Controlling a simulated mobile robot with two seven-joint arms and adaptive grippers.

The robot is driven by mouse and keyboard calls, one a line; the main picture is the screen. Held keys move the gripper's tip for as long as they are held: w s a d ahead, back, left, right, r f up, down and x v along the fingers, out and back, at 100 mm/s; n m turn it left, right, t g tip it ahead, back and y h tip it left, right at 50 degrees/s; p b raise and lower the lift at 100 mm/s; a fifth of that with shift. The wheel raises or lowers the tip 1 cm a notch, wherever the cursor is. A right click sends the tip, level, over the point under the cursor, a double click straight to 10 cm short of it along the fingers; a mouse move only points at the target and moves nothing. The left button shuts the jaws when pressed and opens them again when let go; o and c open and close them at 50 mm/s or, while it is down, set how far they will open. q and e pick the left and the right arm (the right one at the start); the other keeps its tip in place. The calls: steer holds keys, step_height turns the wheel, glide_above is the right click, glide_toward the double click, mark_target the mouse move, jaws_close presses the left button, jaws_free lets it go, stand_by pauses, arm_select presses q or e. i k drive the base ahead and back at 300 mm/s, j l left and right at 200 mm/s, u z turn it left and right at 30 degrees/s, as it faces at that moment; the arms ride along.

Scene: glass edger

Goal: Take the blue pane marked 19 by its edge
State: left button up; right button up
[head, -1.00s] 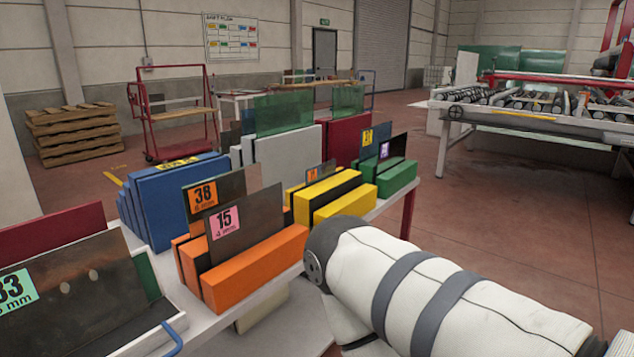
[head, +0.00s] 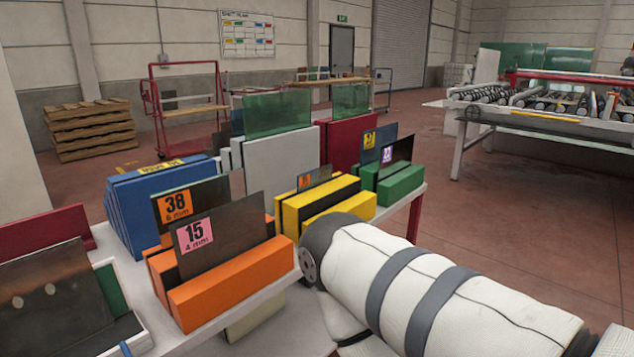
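I cannot make out a blue pane marked 19. The readable panes are a dark one with an orange label 38 (head: 218,190) and one with a pink label 15 (head: 238,225), both upright in the orange rack (head: 232,287). Smaller labelled panes stand in the yellow rack (head: 338,205) and the green rack (head: 401,187); their numbers are too small to read. The blue rack (head: 165,212) bears a yellow label on top, and I see no pane standing clearly in it. Neither gripper is in view; only a white-sleeved part of my arm shows at the lower right.
The racks crowd a white table (head: 118,262). A grey rack (head: 282,163) and a dark red rack (head: 345,138) stand behind, with green glass (head: 277,115). A dark pane (head: 55,300) stands at the near left. A roller machine (head: 540,105) is at the back right; floor between is clear.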

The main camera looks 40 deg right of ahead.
mark_target(306, 181)
steer(key=l+u, duration=0.35)
steer(key=l, duration=1.15)
steer(key=k, duration=0.05)
